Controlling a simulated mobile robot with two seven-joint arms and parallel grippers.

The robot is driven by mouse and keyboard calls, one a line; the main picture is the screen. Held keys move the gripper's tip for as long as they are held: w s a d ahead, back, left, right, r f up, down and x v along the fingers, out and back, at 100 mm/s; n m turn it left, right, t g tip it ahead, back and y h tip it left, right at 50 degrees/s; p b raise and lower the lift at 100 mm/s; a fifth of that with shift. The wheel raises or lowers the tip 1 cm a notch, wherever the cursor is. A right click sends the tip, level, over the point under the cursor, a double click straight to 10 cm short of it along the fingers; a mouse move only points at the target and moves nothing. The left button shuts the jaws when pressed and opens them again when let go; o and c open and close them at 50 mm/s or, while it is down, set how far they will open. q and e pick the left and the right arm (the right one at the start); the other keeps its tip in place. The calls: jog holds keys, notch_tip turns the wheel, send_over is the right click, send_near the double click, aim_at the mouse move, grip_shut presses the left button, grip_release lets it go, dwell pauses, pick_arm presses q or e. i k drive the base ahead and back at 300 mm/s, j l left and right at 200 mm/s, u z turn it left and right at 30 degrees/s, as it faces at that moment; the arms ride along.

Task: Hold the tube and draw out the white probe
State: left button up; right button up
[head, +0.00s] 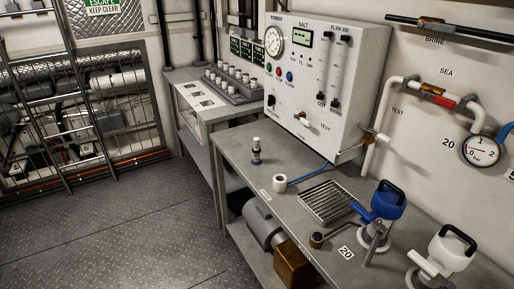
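A small upright piece (256,150) with a pale top, a dark middle and a bluish foot stands on the grey bench near its back left. It may be the tube with the white probe, but it is too small to tell. A short white ring or cup (279,183) stands on the bench in front of it, with a blue hose (308,175) running from beside it to the white panel box. Neither of my grippers shows in the head view, and nothing is being held.
A slatted metal tray (327,202) lies on the bench (232,156). Blue (388,203) and white (450,250) handled vessels stand at right. A small dark round piece (316,240) sits near the front edge. The panel box (318,85) stands behind. Floor (110,235) at left is clear.

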aim_at(256, 140)
jog(key=i+j+z, duration=0.15)
jog(key=z, duration=0.75)
jog(key=i+j+z, duration=0.1)
jog(key=j+z, duration=0.55)
jog(key=j, duration=0.15)
jog(key=j+z, duration=0.45)
jog(key=j, duration=1.45)
jog(key=k, duration=0.05)
